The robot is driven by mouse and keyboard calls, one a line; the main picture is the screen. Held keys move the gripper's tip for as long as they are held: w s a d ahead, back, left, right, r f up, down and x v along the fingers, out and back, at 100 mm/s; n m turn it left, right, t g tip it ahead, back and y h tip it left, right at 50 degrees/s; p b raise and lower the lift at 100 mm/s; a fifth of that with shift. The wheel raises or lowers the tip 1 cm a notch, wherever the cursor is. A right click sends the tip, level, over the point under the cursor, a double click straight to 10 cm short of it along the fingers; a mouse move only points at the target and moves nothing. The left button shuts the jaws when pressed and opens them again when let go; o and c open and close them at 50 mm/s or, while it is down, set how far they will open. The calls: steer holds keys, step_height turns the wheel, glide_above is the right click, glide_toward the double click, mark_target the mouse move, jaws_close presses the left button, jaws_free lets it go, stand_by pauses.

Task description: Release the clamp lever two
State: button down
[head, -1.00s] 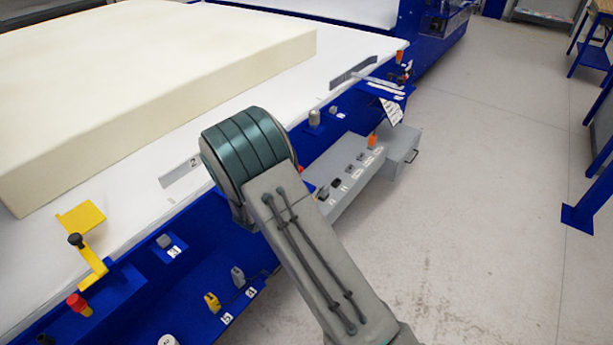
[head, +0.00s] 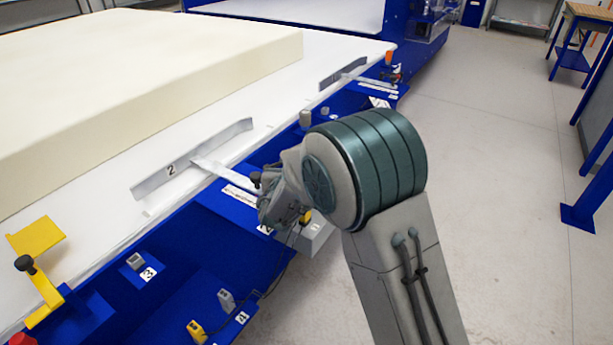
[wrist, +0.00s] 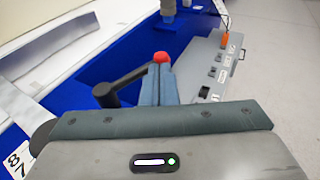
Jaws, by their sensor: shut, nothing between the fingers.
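The clamp bar marked 2 (head: 190,160) is a long grey strip on the white bed beside the foam block (head: 130,80). A pale clamp arm (head: 222,174) runs from it to the blue frame edge. In the wrist view a dark lever (wrist: 125,84) with a thick black end lies just left of my gripper (wrist: 159,78). The blue-grey fingers are shut with nothing between them. The lever's far end meets the fingers' outline; I cannot tell if they touch. A red knob (wrist: 161,57) shows just beyond the fingertips. In the head view my arm hides the fingertips.
A grey control box (wrist: 212,65) with several switches stands to the right in the wrist view.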

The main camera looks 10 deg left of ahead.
steer(key=shift+b+x, duration=0.95)
steer(key=shift+b, duration=0.15)
steer(key=shift+w+a+r, duration=0.1)
steer(key=shift+w+r, duration=0.05)
steer(key=shift+r, duration=0.1)
steer(key=s+d+r+b, duration=0.2)
steer(key=s+d, duration=0.5)
steer(key=d, duration=0.4)
steer(key=shift+s+d+r, duration=0.3)
